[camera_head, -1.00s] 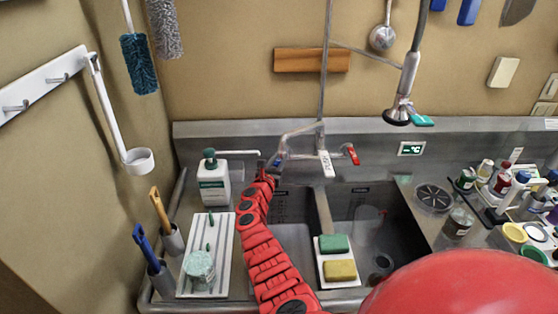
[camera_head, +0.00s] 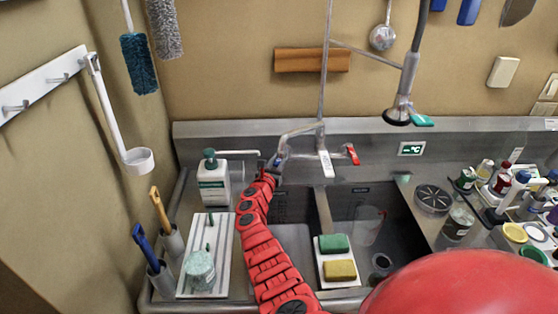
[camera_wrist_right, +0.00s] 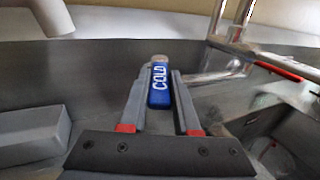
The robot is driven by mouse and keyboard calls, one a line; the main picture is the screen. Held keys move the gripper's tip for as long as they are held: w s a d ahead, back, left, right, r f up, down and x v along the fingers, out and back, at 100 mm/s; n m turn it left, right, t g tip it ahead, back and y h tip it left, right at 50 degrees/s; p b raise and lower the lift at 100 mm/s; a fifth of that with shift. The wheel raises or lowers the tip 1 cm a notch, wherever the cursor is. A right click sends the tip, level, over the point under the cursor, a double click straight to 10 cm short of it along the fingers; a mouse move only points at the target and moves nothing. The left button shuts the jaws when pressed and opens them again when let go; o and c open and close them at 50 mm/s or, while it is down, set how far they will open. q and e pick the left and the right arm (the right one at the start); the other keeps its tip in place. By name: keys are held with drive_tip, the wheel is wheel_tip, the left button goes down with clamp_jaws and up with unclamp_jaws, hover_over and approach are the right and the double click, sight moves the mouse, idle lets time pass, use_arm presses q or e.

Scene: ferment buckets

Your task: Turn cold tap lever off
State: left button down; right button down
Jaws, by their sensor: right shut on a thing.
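The cold tap lever is blue with white "COLD" lettering and shows in the right wrist view (camera_wrist_right: 160,84). It lies between the two fingers of my right gripper (camera_wrist_right: 161,76), which is shut on it. In the head view my red right arm reaches up over the sink's left side, and the gripper (camera_head: 271,173) is at the left end of the tap (camera_head: 303,128). There the lever is mostly hidden. The red hot lever (camera_head: 352,154) is at the tap's right end. My left gripper is not in view.
The double sink has a divider with a tray holding a green sponge (camera_head: 334,243) and a yellow sponge (camera_head: 340,270). A soap bottle (camera_head: 213,182) stands left of the gripper. A spray head (camera_head: 398,115) hangs at right. Bottles and jars crowd the right counter.

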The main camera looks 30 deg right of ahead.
drive_tip(key=shift+s+d+r+n+t+y+p, duration=0.1)
drive_tip(key=shift+s+d+n+t+y+p, duration=0.15)
drive_tip(key=shift+s+n+t+y+p, duration=0.4)
drive_tip(key=d+n+t+y, duration=0.1)
drive_tip(key=y, duration=0.1)
drive_tip(key=s+d+n+t+y+b, duration=0.1)
drive_tip(key=n+t+y, duration=0.1)
drive_tip(key=shift+t, duration=0.25)
drive_tip(key=c, duration=0.6)
unclamp_jaws()
drive_tip(key=shift+c, duration=0.2)
